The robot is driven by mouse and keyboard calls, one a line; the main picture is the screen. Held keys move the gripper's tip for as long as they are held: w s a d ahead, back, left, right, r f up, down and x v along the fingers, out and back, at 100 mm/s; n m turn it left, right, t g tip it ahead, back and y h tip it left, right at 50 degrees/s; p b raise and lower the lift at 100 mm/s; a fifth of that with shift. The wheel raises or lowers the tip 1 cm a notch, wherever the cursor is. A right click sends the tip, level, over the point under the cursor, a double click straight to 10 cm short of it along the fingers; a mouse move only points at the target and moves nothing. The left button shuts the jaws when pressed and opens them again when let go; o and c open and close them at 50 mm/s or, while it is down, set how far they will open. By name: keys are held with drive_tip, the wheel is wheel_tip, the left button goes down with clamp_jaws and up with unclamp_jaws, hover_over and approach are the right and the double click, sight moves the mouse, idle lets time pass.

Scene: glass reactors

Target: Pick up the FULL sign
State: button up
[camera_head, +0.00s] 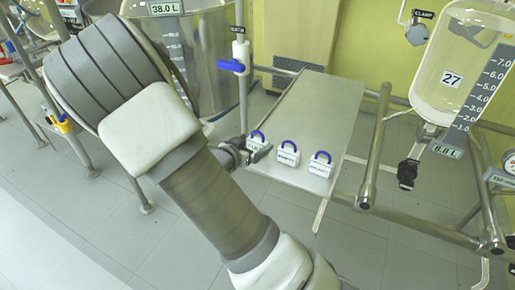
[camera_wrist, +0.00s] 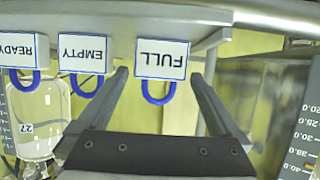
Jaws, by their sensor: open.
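The FULL sign (camera_wrist: 162,60) is a white plate with a blue border and a blue loop handle. It appears upside down in the wrist view, between the two fingers of my open gripper (camera_wrist: 160,76). A gap shows on each side of the sign. In the head view the FULL sign (camera_head: 256,142) is the leftmost of three signs on the metal shelf (camera_head: 310,105), at its near edge. My gripper (camera_head: 250,152) is right at it and partly hides it.
The EMPTY sign (camera_wrist: 84,54) stands beside the FULL sign, with the READY sign (camera_wrist: 22,50) beyond it. Metal rails (camera_head: 376,140) and a glass vessel (camera_head: 460,65) stand right of the shelf. A large vessel (camera_head: 190,60) is at left. The shelf behind the signs is clear.

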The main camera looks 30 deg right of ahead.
sight(261, 139)
drive_tip(key=b+x, duration=0.2)
drive_tip(key=x, duration=0.2)
drive_tip(key=shift+d+f, duration=0.1)
drive_tip(key=shift+f, duration=0.2)
drive_tip(key=shift+w+d+f, duration=0.1)
drive_tip(key=shift+w+d, duration=0.25)
drive_tip(key=c, duration=1.2)
